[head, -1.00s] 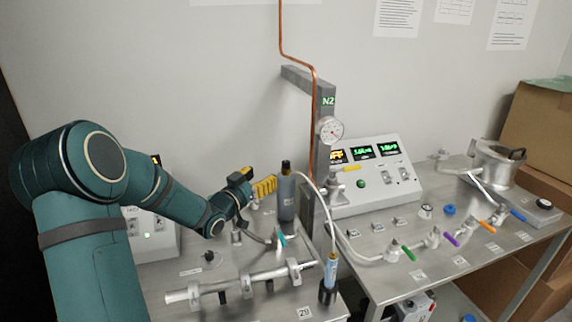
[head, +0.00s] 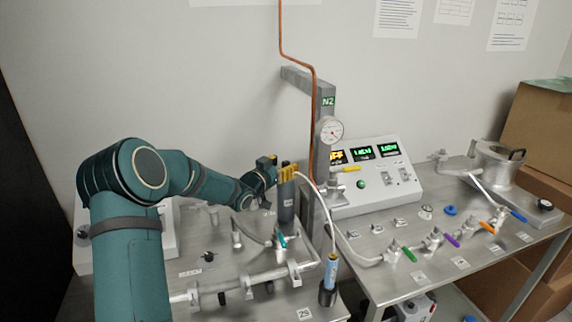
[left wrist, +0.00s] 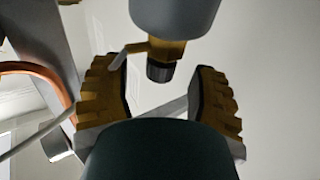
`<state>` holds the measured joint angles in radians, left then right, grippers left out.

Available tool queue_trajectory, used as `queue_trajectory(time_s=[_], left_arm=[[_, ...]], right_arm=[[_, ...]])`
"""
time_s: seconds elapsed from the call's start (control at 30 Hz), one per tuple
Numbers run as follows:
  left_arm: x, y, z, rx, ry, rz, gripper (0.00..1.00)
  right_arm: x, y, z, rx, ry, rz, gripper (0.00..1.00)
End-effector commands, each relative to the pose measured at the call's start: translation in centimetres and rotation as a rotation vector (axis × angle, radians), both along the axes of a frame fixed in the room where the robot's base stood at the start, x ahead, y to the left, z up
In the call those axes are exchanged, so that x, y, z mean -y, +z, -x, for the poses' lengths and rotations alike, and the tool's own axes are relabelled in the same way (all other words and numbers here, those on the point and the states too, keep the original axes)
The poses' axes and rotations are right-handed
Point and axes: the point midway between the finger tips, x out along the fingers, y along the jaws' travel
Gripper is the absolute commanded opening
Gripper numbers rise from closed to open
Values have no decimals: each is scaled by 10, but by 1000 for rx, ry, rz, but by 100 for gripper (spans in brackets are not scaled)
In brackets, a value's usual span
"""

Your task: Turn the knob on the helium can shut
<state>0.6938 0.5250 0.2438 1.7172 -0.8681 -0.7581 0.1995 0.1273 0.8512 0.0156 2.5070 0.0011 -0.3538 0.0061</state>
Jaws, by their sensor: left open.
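The helium can (head: 286,208) is a dark grey upright cylinder on the left bench, with a thin white hose from its top. My left gripper (head: 288,174) has its yellow fingers at the can's top and hides the knob in the head view. In the left wrist view, the black knob (left wrist: 159,71) sits on a brass valve (left wrist: 163,48) at the end of the grey can (left wrist: 175,14). The open fingers of my left gripper (left wrist: 162,98) stand on either side of the knob, with visible gaps. My right gripper is not in view.
A grey N2 post (head: 325,125) with a gauge (head: 330,130) and copper pipe stands just right of the can. A metal pipe manifold (head: 245,283) lies in front. A control box (head: 365,190) and several coloured valves occupy the right bench.

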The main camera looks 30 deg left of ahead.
Motion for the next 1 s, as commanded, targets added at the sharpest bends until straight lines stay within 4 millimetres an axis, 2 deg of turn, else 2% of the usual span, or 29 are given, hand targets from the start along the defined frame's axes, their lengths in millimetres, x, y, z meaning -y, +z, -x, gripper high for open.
queue_trajectory(time_s=[0.2, 0.47, 0.5, 0.57, 0.6, 0.67, 1.0], left_arm=[[2, 0, -14, 1, 0, 0, 59], [2, 0, -15, 0, 0, 0, 59], [2, 0, -15, 0, 0, 0, 54], [2, 0, -15, 0, 0, 0, 33], [2, 0, -15, 0, 0, 0, 19], [2, 0, -14, 0, 0, 0, 0], [2, -1, -14, 1, 15, -1, 0]], right_arm=[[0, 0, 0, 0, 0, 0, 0], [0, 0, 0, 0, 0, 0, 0], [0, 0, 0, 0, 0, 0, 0], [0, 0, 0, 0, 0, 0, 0], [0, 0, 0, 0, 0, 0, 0], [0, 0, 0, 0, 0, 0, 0], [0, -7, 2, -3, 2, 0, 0]])
